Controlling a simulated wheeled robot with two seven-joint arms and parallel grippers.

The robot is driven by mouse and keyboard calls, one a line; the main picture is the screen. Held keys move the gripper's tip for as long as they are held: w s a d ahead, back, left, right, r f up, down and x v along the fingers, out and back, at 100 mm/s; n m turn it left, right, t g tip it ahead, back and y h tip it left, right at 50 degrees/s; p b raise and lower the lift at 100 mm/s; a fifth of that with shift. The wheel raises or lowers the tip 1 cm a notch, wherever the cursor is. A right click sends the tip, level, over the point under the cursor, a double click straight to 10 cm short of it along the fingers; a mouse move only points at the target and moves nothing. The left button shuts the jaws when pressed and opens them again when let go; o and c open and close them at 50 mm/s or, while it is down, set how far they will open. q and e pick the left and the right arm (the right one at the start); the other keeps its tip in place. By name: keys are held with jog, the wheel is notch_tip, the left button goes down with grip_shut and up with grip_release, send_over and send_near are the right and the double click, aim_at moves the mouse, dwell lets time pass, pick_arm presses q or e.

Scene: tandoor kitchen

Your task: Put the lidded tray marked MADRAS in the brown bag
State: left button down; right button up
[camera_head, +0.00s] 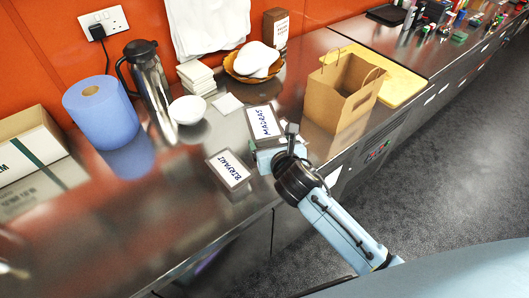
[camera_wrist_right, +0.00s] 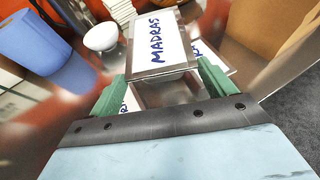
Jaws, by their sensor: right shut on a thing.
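The lidded tray marked MADRAS (camera_head: 262,122) has a white lid with dark lettering. In the right wrist view the MADRAS tray (camera_wrist_right: 158,42) sits between the green fingers of my right gripper (camera_wrist_right: 164,78), which is shut on it. In the head view my right gripper (camera_head: 282,148) is at the tray's near edge, and I cannot tell how far the tray is off the counter. The brown bag (camera_head: 335,98) stands upright, open at the top with handles, to the right of the tray. My left gripper is not in view.
A tray marked BIRYANI (camera_head: 230,170) lies just left of my right gripper. A white bowl (camera_head: 187,110), a steel jug (camera_head: 150,85) and a blue paper roll (camera_head: 102,112) stand farther left. A yellow board (camera_head: 396,85) lies by the bag.

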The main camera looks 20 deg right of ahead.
jog(key=shift+f+b, duration=1.25)
jog(key=shift+f, duration=3.6)
jog(key=shift+f+b, duration=0.35)
jog(key=shift+f, duration=0.3)
jog(key=o, duration=1.1)
jog(key=shift+o, duration=0.2)
jog(key=shift+s+r+p, duration=0.45)
jog(key=shift+r+p, duration=0.05)
jog(key=shift+r, duration=0.25)
jog(key=p+v, duration=0.1)
jog(key=v, duration=1)
